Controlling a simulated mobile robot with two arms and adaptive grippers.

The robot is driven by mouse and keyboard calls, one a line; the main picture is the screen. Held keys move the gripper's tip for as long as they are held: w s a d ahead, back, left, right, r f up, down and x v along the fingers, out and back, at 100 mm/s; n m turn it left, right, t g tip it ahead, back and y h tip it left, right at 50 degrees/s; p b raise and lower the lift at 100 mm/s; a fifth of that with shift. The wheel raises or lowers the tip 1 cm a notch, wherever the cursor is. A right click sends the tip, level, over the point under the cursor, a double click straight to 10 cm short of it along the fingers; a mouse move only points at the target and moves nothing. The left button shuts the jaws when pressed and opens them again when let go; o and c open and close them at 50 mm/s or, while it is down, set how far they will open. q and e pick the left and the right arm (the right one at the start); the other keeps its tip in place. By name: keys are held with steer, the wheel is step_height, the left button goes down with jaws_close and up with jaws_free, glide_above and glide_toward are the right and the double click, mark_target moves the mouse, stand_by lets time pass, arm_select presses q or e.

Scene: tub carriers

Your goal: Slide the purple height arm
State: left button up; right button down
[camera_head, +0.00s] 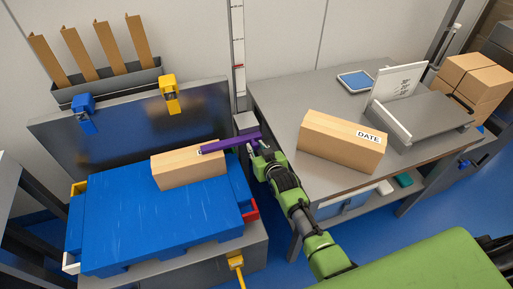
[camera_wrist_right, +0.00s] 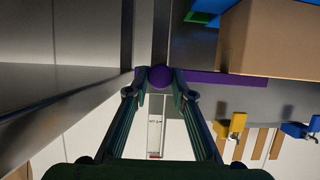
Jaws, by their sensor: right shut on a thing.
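The purple height arm (camera_head: 228,143) reaches left from the upright measuring post (camera_head: 238,55), its free end over the top of a cardboard box (camera_head: 188,170). I cannot tell whether it touches the box. My right gripper (camera_head: 256,148) is at the arm's right end. In the right wrist view the gripper (camera_wrist_right: 160,81) is shut on the arm's round purple knob (camera_wrist_right: 159,76), with a finger on each side. The purple bar (camera_wrist_right: 230,79) runs off to the right there, beside the box (camera_wrist_right: 270,38). My left gripper is not in view.
The box stands on a blue platform (camera_head: 130,220). Behind it are a dark panel with blue (camera_head: 84,112) and yellow (camera_head: 170,94) devices.

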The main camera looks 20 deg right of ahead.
step_height(320, 180, up, 20)
steer(key=p, duration=1.7)
steer(key=shift+w, duration=0.25)
steer(key=c, duration=1.9)
jaws_free()
steer(key=shift+o, duration=0.7)
steer(key=shift+s+f, duration=0.2)
steer(key=shift+s+f, duration=0.1)
steer(key=v, duration=1.2)
steer(key=shift+d, duration=0.1)
